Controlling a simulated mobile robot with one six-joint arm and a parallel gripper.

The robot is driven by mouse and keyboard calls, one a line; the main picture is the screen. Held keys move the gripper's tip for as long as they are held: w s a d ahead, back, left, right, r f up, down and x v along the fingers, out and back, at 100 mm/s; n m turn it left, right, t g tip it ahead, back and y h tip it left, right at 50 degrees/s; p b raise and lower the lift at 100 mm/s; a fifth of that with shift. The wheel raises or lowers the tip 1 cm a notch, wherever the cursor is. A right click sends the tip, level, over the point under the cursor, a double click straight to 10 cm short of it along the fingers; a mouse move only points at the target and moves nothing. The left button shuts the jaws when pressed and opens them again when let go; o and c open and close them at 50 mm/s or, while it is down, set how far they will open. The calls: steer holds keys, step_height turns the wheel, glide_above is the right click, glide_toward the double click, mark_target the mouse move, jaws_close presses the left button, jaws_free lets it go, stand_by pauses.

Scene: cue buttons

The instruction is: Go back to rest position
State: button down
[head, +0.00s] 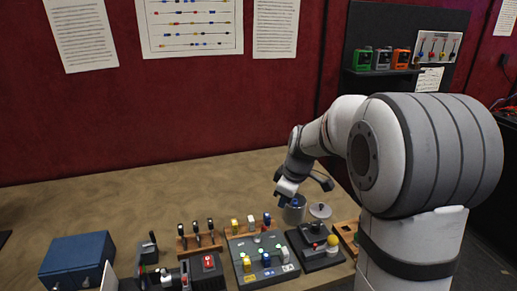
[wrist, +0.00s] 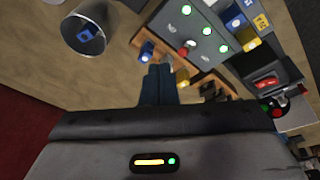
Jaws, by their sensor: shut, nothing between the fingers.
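My gripper (head: 285,199) hangs over the table in the head view, just left of and close to a grey metal cup (head: 295,214). In the wrist view its two dark blue fingers (wrist: 160,70) are together and hold nothing. A grey button panel (head: 272,266) with lit white-green, blue and yellow buttons stands on the table below and left of the gripper. The panel also shows at the top of the wrist view (wrist: 200,32), beyond the fingertips. In the wrist view the cup (wrist: 70,38) has a small blue cube (wrist: 86,34) inside.
Black levers (head: 197,230) and a blue box (head: 75,262) stand to the left. The table's back left (head: 100,205) is clear.

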steer(key=s+d+r+m+h, duration=0.1)
steer(key=s+m, duration=0.4)
steer(key=s, duration=0.7)
steer(key=s+d+r+m, duration=0.1)
steer(key=s+r+m, duration=0.2)
steer(key=s, duration=0.9)
steer(key=shift+s+d+m+t+h, duration=0.15)
steer(key=shift+s+m+t+h, duration=0.25)
steer(key=shift+m, duration=1.3)
